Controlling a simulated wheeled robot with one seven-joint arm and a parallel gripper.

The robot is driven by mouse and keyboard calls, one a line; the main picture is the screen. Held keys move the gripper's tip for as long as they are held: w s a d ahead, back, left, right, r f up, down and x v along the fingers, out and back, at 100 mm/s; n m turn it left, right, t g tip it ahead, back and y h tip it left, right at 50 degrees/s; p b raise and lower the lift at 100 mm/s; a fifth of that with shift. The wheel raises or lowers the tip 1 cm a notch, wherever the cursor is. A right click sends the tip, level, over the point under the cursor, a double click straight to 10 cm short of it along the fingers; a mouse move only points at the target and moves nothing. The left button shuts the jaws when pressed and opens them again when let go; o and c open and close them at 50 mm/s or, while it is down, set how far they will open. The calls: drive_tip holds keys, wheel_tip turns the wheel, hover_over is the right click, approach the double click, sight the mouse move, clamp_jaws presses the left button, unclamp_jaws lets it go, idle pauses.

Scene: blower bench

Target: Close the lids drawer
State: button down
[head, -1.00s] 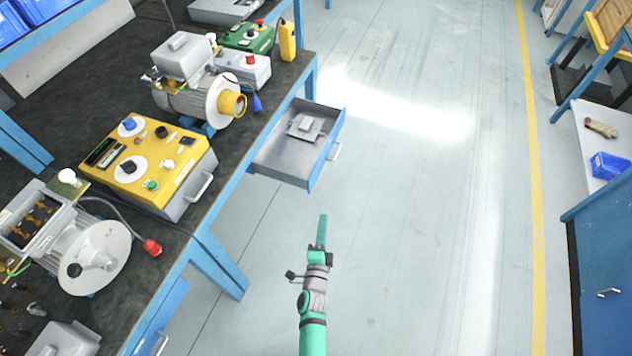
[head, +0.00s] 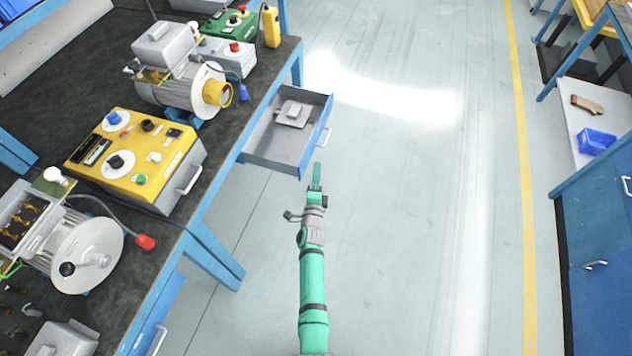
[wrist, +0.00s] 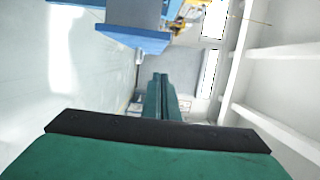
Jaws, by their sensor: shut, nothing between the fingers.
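The lids drawer (head: 262,154) is pulled out from under the right side of the bench, with a blue front and a grey metal inside. A grey lid (head: 293,113) lies in it. Its handle (head: 325,138) is on the outer face. My gripper (head: 317,168) is shut and empty, just below the drawer's near front corner in the head view. I cannot tell whether it touches the drawer. In the wrist view the shut fingers (wrist: 160,90) point forward, and a blue-edged grey shape, likely the drawer, shows at upper left.
The bench (head: 60,90) holds a yellow control box (head: 150,150), motors and a green box. A bench leg (head: 215,255) stands left of my arm. The floor (head: 410,200) to the right is clear up to a blue cabinet (head: 600,235).

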drive_tip(key=shift+w+a, duration=0.25)
drive_tip(key=shift+a, duration=0.7)
drive_tip(key=shift+w+a, duration=0.25)
drive_tip(key=shift+a, duration=0.7)
